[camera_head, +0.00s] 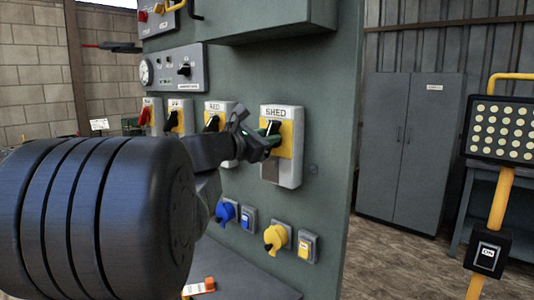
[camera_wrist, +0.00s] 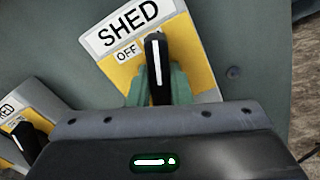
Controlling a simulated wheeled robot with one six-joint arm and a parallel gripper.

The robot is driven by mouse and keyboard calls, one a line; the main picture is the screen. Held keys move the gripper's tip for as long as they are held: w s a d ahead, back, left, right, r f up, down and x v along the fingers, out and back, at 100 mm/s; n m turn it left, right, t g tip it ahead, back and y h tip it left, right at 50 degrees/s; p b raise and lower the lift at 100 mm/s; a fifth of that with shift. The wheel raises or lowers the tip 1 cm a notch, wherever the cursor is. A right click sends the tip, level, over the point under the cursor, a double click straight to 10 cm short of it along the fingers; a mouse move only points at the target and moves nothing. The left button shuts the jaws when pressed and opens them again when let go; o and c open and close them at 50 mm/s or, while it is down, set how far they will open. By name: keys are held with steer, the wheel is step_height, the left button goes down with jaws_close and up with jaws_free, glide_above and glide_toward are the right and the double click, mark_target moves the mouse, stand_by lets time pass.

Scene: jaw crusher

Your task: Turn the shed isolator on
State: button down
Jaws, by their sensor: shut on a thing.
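The shed isolator (camera_head: 289,172) is a pale box with a yellow plate and a SHED label, on the grey-green panel. Its black handle (camera_head: 273,127) has a white line, clear in the wrist view (camera_wrist: 156,62). There the handle points roughly up in the picture, just right of the OFF mark (camera_wrist: 126,52). No ON mark can be read; the handle and fingers cover part of the plate. My gripper (camera_head: 267,142) is at the isolator, its green fingers (camera_wrist: 158,88) on either side of the handle and shut on it.
The RED isolator (camera_head: 227,107) and other similar switches sit left of SHED. Blue (camera_head: 226,212) and yellow (camera_head: 275,237) sockets project below. A grey cabinet (camera_head: 408,145) stands right, behind the panel. A yellow post (camera_head: 499,195) carries a lamp and an ON switch (camera_head: 488,251).

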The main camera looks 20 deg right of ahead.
steer(key=shift+s+f+m+b, duration=0.1)
steer(key=shift+f+m+b, duration=0.05)
steer(key=shift+m+b, duration=0.95)
steer(key=shift+s+f+m+b, duration=0.1)
steer(key=shift+m+b, duration=0.9)
steer(key=shift+b, duration=0.1)
steer(key=shift+d, duration=0.1)
steer(key=c, duration=1.3)
jaws_free()
steer(key=shift+r, duration=0.1)
steer(key=v, duration=1.4)
steer(key=shift+d, duration=0.1)
steer(key=x, duration=1.3)
steer(key=shift+w+d, duration=0.2)
steer(key=shift+d, duration=0.15)
